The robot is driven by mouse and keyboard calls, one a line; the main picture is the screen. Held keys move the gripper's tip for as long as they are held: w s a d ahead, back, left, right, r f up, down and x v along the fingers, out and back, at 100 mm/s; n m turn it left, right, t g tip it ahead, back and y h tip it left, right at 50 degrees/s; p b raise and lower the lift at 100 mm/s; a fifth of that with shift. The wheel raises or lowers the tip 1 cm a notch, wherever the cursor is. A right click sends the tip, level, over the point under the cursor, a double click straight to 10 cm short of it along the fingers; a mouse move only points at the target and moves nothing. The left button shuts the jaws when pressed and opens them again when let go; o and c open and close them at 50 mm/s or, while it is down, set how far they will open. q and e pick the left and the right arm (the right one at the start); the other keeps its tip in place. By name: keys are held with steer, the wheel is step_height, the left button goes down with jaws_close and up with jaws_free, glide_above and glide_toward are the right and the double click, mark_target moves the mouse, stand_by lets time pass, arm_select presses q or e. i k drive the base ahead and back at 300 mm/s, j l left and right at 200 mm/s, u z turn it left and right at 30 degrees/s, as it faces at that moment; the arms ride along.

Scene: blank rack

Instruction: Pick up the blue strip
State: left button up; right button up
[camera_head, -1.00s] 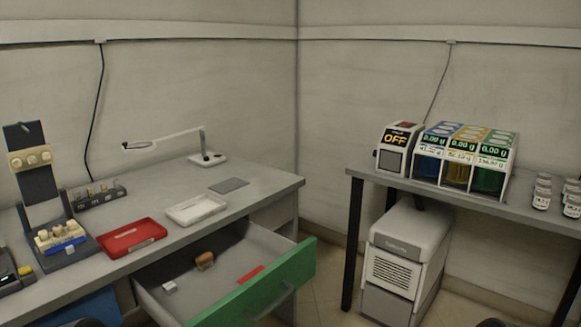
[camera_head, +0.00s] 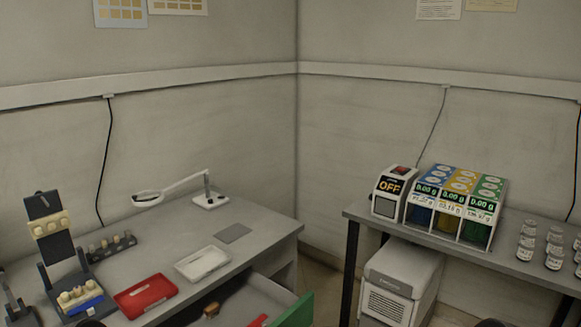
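The blue strip (camera_head: 86,306) lies along the front of a dark stand's base (camera_head: 68,294) on the left desk, in front of several cream pieces (camera_head: 78,296). Neither gripper shows clearly. Only small dark rounded parts, likely of my own arms, show at the bottom edge, one at left near the stand and one at right. No gripper is seen touching the strip.
A red tray (camera_head: 146,297) and a white tray (camera_head: 203,263) lie right of the stand. A magnifier lamp (camera_head: 180,190) stands behind. A drawer with a green front (camera_head: 294,311) is open below. The right table (camera_head: 450,250) holds dispensers (camera_head: 457,208) and several jars (camera_head: 527,240).

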mark_target(86, 306)
steer(key=u, duration=1.3)
